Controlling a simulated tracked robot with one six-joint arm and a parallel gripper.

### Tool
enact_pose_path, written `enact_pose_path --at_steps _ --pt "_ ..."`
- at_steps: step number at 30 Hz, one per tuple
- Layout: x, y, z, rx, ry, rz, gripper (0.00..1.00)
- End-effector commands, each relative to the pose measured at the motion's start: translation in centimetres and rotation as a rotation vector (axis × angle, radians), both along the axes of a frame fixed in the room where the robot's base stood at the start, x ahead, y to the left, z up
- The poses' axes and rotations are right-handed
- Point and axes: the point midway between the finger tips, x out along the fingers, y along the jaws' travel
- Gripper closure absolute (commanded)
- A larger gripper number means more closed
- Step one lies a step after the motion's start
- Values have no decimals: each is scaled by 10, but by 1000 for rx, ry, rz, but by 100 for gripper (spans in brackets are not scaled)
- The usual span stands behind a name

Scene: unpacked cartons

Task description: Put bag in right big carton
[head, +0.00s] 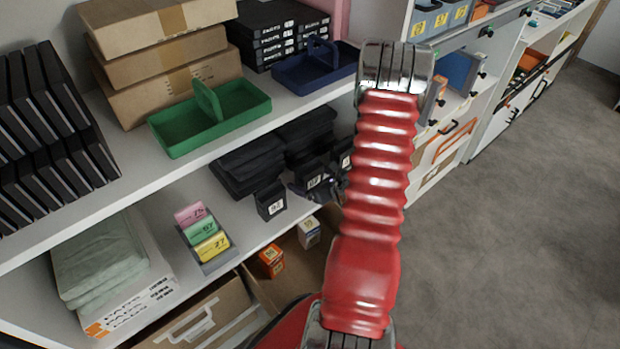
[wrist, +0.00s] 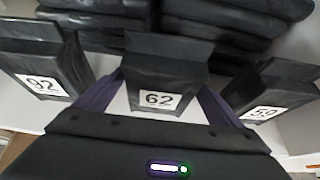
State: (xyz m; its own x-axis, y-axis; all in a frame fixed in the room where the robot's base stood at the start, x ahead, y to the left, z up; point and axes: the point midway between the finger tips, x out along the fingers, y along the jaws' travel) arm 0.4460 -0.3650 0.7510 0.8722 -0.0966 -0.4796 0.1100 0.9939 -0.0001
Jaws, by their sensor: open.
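Three small black bags with white number labels stand in a row on the middle shelf. The middle bag (wrist: 160,97), labelled 62, is between the two fingers of my gripper (wrist: 158,88) in the wrist view. The fingers are apart, one on each side of it; I cannot tell whether they touch it. In the head view the dark gripper (head: 304,188) is partly hidden by my red arm. Bag 92 (wrist: 45,82) is on the left and bag 59 (wrist: 270,108) on the right. Below, an open brown carton (head: 262,290) holds an orange box and a white box.
Folded black bags (head: 250,162) are stacked behind the row. A grey tray (head: 216,259) with pink, green and yellow blocks stands to the left. Another brown carton (head: 190,316) is at the lower left. A green caddy (head: 180,138) sits on the shelf above. Grey floor (head: 510,230) is clear at right.

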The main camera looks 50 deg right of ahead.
Motion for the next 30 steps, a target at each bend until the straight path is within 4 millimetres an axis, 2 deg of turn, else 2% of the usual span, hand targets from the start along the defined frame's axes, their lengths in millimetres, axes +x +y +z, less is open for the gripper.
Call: enact_pose_path --at_steps 8,30 --pt "-13 1 7 1 0 -3 11" --pt "-105 16 64 -1 0 -4 11"
